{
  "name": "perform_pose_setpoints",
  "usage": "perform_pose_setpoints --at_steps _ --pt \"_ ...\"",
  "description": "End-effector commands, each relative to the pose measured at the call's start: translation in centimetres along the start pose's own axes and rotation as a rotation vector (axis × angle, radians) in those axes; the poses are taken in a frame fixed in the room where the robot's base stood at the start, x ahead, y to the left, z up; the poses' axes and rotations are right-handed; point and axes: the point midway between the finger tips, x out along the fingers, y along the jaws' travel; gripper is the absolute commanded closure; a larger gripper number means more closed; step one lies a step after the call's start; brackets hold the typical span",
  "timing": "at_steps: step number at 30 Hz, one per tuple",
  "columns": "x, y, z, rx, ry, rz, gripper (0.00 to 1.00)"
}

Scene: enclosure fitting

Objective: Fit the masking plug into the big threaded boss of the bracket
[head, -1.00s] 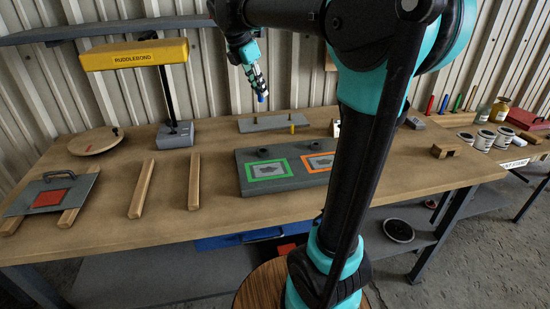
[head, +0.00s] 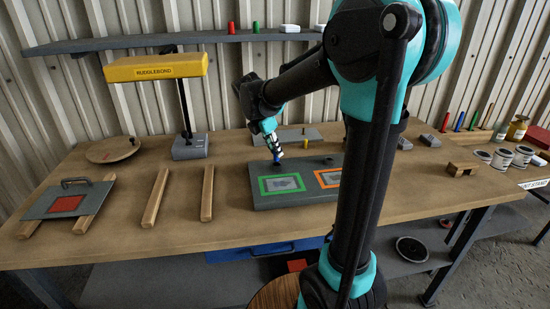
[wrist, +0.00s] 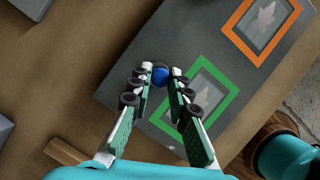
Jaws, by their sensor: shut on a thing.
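My gripper (head: 275,152) is shut on a small blue masking plug and points down over the rear left of a dark grey slab (head: 268,202). In the wrist view the blue plug (wrist: 161,75) sits between the fingertips, with a dark round edge just behind it. The slab carries a green frame (head: 262,186), an orange frame (head: 320,177) and a dark round boss (head: 328,160) at its right rear. The left boss is mostly hidden by my gripper. I cannot tell whether the plug touches it, nor which part is the bracket.
A thin grey plate (head: 290,134) and a yellow peg (head: 305,144) lie behind the slab. Wooden rails (head: 207,195), a yellow-headed lamp (head: 155,67) and a round board (head: 112,150) stand left. Cans (head: 501,158) and a small wooden block (head: 462,169) are right. The front table strip is clear.

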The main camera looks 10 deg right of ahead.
Motion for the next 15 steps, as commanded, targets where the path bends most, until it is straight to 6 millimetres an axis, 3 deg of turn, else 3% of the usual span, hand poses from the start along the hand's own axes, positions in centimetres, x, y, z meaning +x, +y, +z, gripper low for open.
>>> perform_pose_setpoints --at_steps 7,15 --pt "2.9 0.0 -1.2 0.0 0.0 0.0 0.97" --pt "3.2 0.0 -1.3 0.0 0.0 0.0 0.97"
